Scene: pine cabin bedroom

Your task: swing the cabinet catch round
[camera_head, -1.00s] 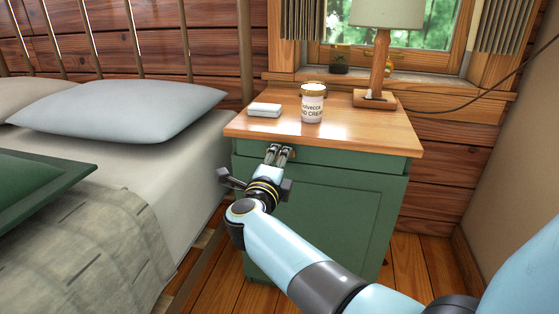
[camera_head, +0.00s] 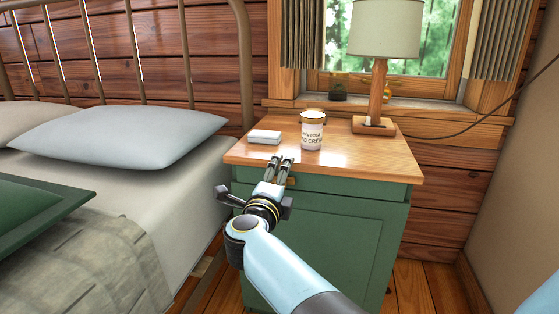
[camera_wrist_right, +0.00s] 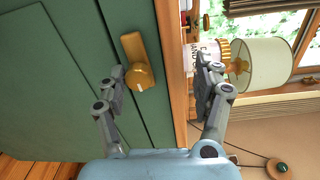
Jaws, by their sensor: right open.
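The green cabinet (camera_head: 335,236) is a bedside cupboard with a wooden top. Its brass catch (camera_wrist_right: 138,62) is a knob on a plate on the green front. In the wrist view it lies between the fingers of my right gripper (camera_wrist_right: 163,76), nearer the left-hand finger and beyond the tips. No contact is clear. In the head view my right gripper (camera_head: 281,161) is at the cabinet's upper front, its fingers before the top's front edge, and it mostly hides the catch. It is open and empty. My left gripper is not in view.
On the cabinet top (camera_head: 365,165) stand a labelled cream jar (camera_head: 312,133), a small white box (camera_head: 265,137) and a lamp (camera_head: 390,30). A bed with a pillow (camera_head: 118,136) is close on the left. A wall (camera_head: 515,190) is at the right.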

